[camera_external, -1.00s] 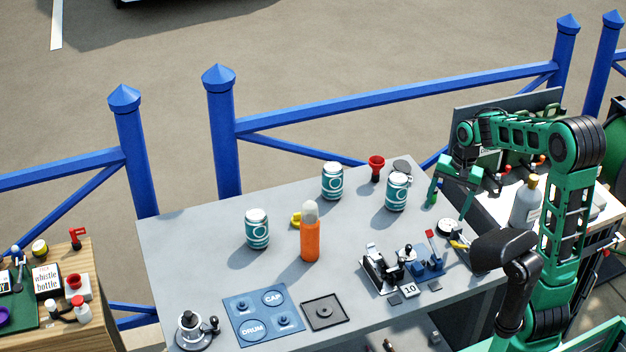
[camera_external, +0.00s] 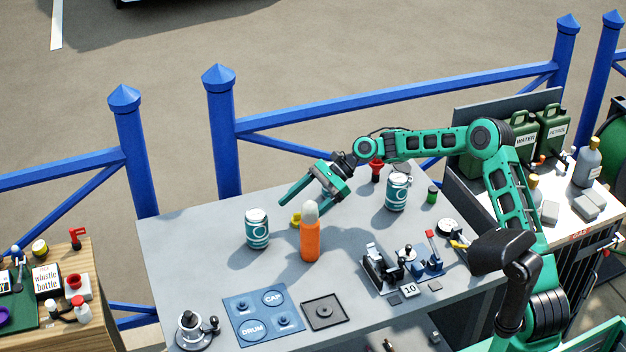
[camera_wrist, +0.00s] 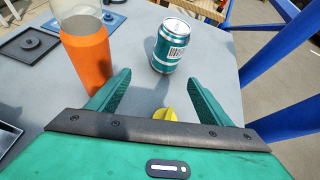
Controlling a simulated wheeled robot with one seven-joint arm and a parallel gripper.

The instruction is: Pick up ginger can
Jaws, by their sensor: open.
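Teal-and-white striped cans stand upright on the grey table. One (camera_external: 257,229) is left of the orange bottle, another (camera_external: 397,192) at the back right. I cannot read which is the ginger can. A third can's earlier spot is now covered by my arm. My gripper (camera_external: 308,198) is open and empty above the table, behind the orange bottle, pointing left. In the wrist view a can (camera_wrist: 172,46) with a barcode stands ahead, beyond the open fingers (camera_wrist: 158,80) and apart from them.
The orange bottle (camera_external: 310,240) with a pale top stands close to my gripper, on the left in the wrist view (camera_wrist: 88,58). A small yellow object (camera_external: 296,219) lies beside it. A blue tray (camera_external: 235,335) and small devices occupy the front. A blue railing (camera_external: 400,95) runs behind.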

